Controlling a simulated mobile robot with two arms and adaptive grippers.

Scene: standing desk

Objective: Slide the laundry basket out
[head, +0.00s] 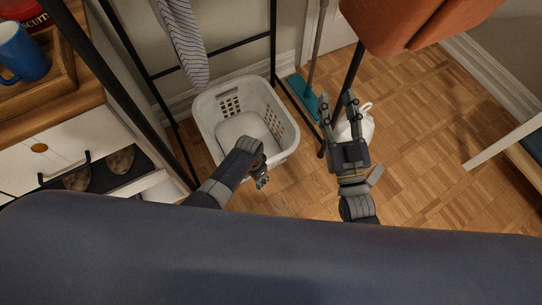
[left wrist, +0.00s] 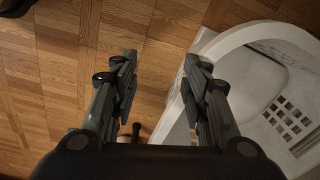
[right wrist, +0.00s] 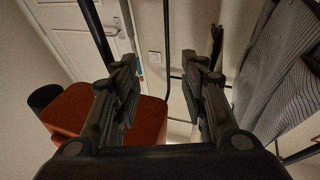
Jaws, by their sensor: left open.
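The white laundry basket (head: 286,138) stands on the wood floor between the black posts of a rack. It looks empty, with slotted sides. My left gripper (head: 262,183) is at the basket's near rim in the head view, partly hidden by its own arm. In the left wrist view the left gripper (left wrist: 160,75) is open, with floor between its fingers. The basket rim (left wrist: 232,42) passes behind its right finger; I cannot tell whether they touch. My right gripper (head: 338,105) is open and empty, right of the basket. It also shows open in the right wrist view (right wrist: 163,72).
A striped garment (head: 183,38) hangs above the basket. A teal mop head (head: 302,96) and a white round object (head: 360,124) lie to the right. An orange seat (head: 415,22) is at the upper right. A drawer unit (head: 40,150) stands left.

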